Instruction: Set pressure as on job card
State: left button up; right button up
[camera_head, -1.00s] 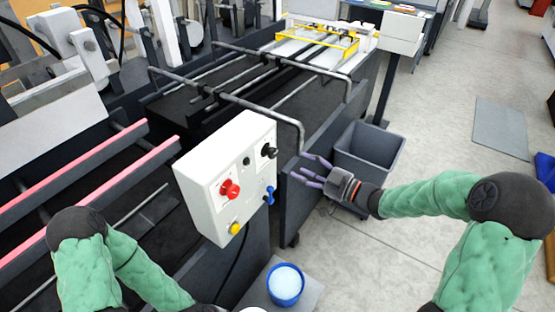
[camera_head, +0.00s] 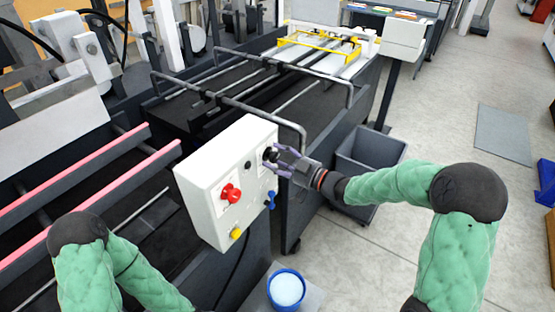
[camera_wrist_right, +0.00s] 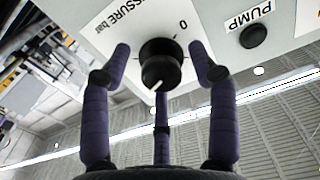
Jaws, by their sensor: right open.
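The white control box (camera_head: 218,196) stands on the machine's side. It carries a red knob (camera_head: 231,192), a yellow button (camera_head: 236,232), a blue handle (camera_head: 270,200) and a black knob (camera_head: 268,155). My right gripper (camera_head: 276,158) is at the black knob, which it partly hides. In the right wrist view the black pressure knob (camera_wrist_right: 160,66) has a white pointer line and sits between the open purple fingers (camera_wrist_right: 158,72), under upside-down lettering "PRESSURE bar" and a "0". Finger contact is unclear. My left gripper is out of view. I see no readable job card.
A black button labelled PUMP (camera_wrist_right: 253,35) is beside the pressure knob. A blue-rimmed tub (camera_head: 286,288) stands below the box. A grey bin (camera_head: 368,160) is behind my right forearm. A bent metal rail (camera_head: 290,126) runs just above the box.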

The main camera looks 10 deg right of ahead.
jog(key=c, duration=1.1)
jog(key=shift+f+n+b, duration=0.15)
jog(key=shift+n+b, duration=0.35)
jog(key=shift+b, duration=0.2)
jog(key=shift+c, duration=0.2)
jog(key=shift+n, duration=0.4)
jog(key=o, duration=1.1)
jog(key=shift+o, duration=0.2)
jog(key=v, duration=1.2)
